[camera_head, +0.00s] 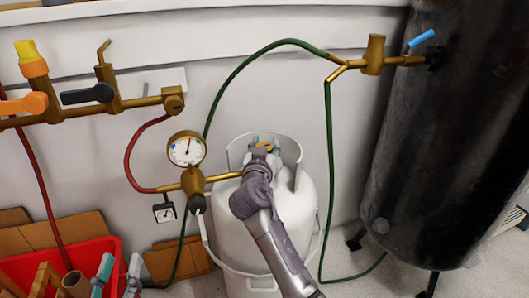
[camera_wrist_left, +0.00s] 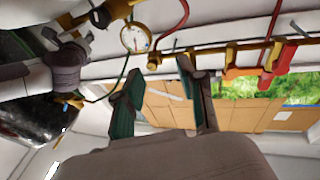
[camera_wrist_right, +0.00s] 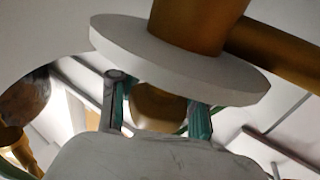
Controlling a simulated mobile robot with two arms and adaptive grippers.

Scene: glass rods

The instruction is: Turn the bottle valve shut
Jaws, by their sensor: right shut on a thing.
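The white gas bottle (camera_head: 300,215) stands against the wall in the middle of the head view, with a collar around its top. My right gripper (camera_head: 264,150) reaches down to the bottle's top and covers most of the valve there. In the right wrist view, the brass bottle valve (camera_wrist_right: 158,108) sits between the two teal-padded fingers of my right gripper (camera_wrist_right: 160,110), below a pale disc. The gripper is shut on it. My left gripper (camera_head: 119,272) is open and empty at the lower left, and its spread fingers (camera_wrist_left: 165,100) show in the left wrist view.
A brass regulator with a gauge (camera_head: 187,149) is left of the bottle. A pipe with orange and black handles (camera_head: 88,94) runs along the wall. A red crate (camera_head: 95,250) is under my left gripper. A dark tank (camera_head: 445,130) stands right; a green hose (camera_head: 328,180) hangs between.

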